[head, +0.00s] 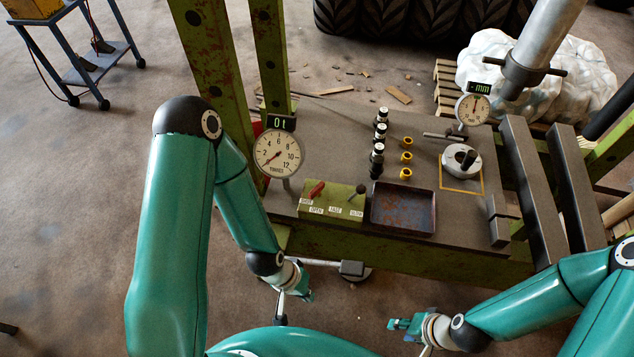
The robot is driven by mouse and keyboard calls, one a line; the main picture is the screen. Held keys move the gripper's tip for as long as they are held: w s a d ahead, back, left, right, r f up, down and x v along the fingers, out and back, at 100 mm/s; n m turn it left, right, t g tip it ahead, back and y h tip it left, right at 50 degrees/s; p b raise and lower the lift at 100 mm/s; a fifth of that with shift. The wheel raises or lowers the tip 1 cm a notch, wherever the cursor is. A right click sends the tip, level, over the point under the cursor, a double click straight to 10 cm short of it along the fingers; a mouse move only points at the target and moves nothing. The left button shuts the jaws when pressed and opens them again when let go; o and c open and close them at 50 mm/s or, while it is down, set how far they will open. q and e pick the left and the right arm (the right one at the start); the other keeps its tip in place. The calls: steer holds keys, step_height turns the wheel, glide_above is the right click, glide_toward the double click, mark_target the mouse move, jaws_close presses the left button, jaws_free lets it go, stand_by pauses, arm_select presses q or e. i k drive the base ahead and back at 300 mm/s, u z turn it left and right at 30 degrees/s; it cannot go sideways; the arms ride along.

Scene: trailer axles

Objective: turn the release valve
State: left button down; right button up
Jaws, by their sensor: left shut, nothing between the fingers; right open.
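A green valve box (332,203) sits at the front left of the bench. Its red lever (316,190) stands over labels that appear to read SHUT and OPEN. A black-knobbed lever (357,190) stands to its right, over the FAST and SLOW labels. My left gripper (308,296) is shut and empty, below and in front of the bench edge, apart from the valve box. My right gripper (395,324) is open and empty, low in front of the bench, further right. The dial gauge (279,153) behind the box has a display that reads 0 t.
A dark tray (403,208) stands right of the box. Black fittings (379,145) and yellow rings (406,157) stand behind it. A grey bar (340,266) juts out below the bench edge near my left gripper. Green posts (215,60) rise at the left.

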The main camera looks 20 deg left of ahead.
mark_target(316, 192)
steer(key=u, duration=0.2)
steer(key=k, duration=0.45)
steer(key=u, duration=0.7)
steer(key=i, duration=1)
steer(key=z, duration=0.05)
